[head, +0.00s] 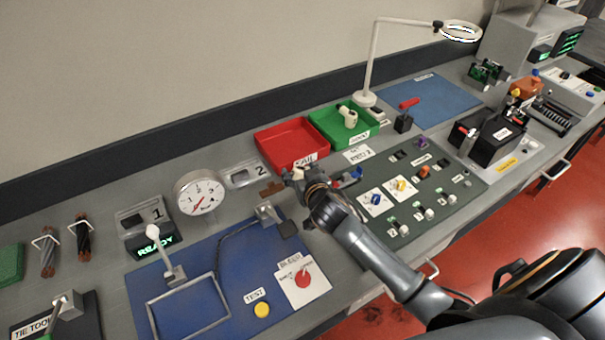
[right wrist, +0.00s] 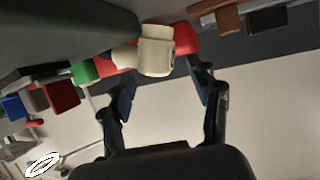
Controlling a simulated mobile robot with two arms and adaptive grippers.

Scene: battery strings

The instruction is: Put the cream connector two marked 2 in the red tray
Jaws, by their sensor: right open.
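My right gripper (head: 300,176) is open at the near side of the red tray (head: 284,137), whose front label reads FAIL. A cream connector (right wrist: 156,52) shows at the open fingertips in the right wrist view, with red behind it. In the head view a small cream piece (head: 298,173) shows at the same gripper, partly covered by it. I cannot read any mark on it or tell what it rests on. Another cream connector (head: 347,115) lies in the green tray (head: 326,119). The visible floor of the red tray is empty. My left gripper is out of view.
A brown block (head: 271,189) lies left of my right gripper. A grey-green board (head: 440,200) with several coloured connectors is to the right. A round gauge (head: 200,194) and a blue mat (head: 225,308) with a frame are to the left. A lamp (head: 367,98) stands behind the trays.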

